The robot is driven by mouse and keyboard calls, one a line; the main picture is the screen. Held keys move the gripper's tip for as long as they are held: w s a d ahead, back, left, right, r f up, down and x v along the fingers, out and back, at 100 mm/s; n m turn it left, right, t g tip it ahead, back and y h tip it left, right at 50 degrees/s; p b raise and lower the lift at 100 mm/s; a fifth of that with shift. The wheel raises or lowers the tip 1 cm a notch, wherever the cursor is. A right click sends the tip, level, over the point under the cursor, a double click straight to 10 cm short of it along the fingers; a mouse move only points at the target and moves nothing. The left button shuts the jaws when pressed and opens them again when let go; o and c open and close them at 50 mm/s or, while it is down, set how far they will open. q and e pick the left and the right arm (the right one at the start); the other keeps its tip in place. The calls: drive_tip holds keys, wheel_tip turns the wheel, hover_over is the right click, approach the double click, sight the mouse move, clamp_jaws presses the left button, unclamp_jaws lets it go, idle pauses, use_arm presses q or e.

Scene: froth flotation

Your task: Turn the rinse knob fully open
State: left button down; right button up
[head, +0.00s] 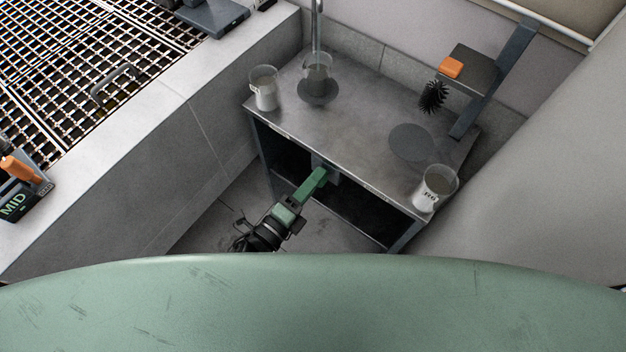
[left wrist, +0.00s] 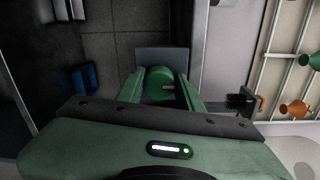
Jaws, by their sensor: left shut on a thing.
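The rinse knob (left wrist: 160,82) is a green round knob with a small pale mark, on a grey plate (left wrist: 163,58). My left gripper (left wrist: 161,92) has its two green fingers on either side of the knob and is shut on it. In the head view my left gripper (head: 322,172) reaches the front of the metal bench (head: 345,125), just under its top edge. The knob itself is hidden there behind the gripper. The mark's exact setting is hard to read. My right gripper is in neither view.
On the bench stand a left beaker (head: 264,92), a beaker under the tap (head: 317,72) and a labelled beaker (head: 435,188) at the front right corner. A black brush (head: 433,97) hangs from a bracket (head: 470,70). A concrete wall (head: 170,140) stands left.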

use_arm(q)
drive_tip(key=c, duration=0.9)
unclamp_jaws()
drive_tip(key=shift+s, duration=0.1)
drive_tip(key=b+v, duration=0.1)
drive_tip(key=v, duration=0.6)
drive_tip(key=shift+s+a, duration=0.25)
